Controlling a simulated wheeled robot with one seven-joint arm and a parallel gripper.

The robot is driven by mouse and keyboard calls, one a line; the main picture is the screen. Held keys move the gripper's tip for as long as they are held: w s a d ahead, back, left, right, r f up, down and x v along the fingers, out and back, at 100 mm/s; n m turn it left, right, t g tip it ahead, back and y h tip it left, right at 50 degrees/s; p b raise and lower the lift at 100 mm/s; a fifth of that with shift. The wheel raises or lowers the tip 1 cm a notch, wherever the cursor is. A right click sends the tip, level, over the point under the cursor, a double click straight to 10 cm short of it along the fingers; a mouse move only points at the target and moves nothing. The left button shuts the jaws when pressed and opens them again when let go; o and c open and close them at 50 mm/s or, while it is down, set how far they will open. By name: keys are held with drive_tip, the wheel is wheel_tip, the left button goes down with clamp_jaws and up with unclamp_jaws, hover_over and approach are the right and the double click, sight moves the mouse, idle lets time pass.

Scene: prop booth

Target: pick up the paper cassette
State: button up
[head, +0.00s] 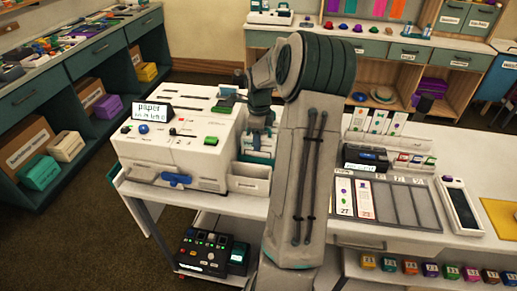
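A white box-shaped machine (180,145) stands on the white counter left of my arm. Its small dark display (152,113) reads "paper", with a smaller line I cannot read surely. A blue handle (175,180) is low on the machine's front; whether it belongs to a paper cassette I cannot tell. Just right of the machine is a light tray-like holder (248,180) with teal and white pieces in it. My gripper (260,132) points down above this holder, partly behind my arm. Its fingertips are too small and hidden to show whether they hold anything.
A slotted card tray (400,205) with two cards lies right of my arm, next to a dark display unit (367,159) and a handheld device (459,205). A dark control box (208,252) sits on the shelf below. Cluttered cabinets line the left and back.

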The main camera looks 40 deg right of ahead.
clamp_jaws()
drive_tip(key=shift+r, duration=0.15)
wheel_tip(320, 180, up, 18)
drive_tip(key=shift+b, duration=0.35)
idle(0.3)
